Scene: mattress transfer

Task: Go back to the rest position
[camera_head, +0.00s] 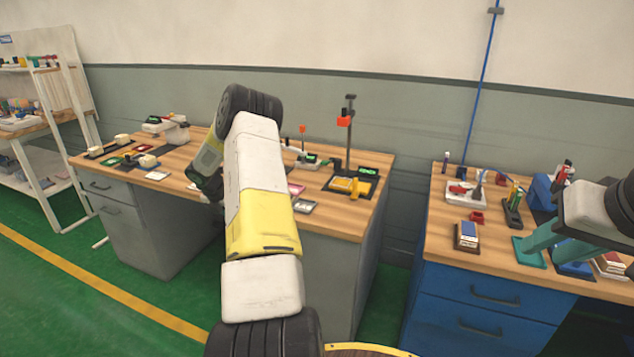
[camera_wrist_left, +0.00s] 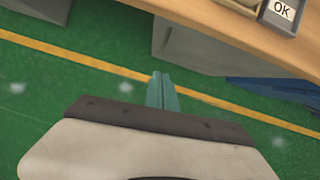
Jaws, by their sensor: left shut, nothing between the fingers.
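My left gripper (camera_wrist_left: 162,92) shows in the left wrist view as two teal fingers pressed together, shut and empty, over the green floor. In the head view my left arm rises through the middle, and its fingers are not visible there. My right gripper (camera_head: 530,252) comes in from the right edge of the head view, with teal fingers low over the blue workbench (camera_head: 455,237). I cannot tell whether they are apart, or whether they touch anything.
A wooden-topped desk (camera_head: 370,217) with small trays and parts stands behind my left arm. A small stack (camera_head: 467,233) and a pen holder (camera_head: 513,207) stand near my right gripper. Shelving (camera_head: 45,155) is at far left. Green floor (camera_head: 60,300) is clear at lower left.

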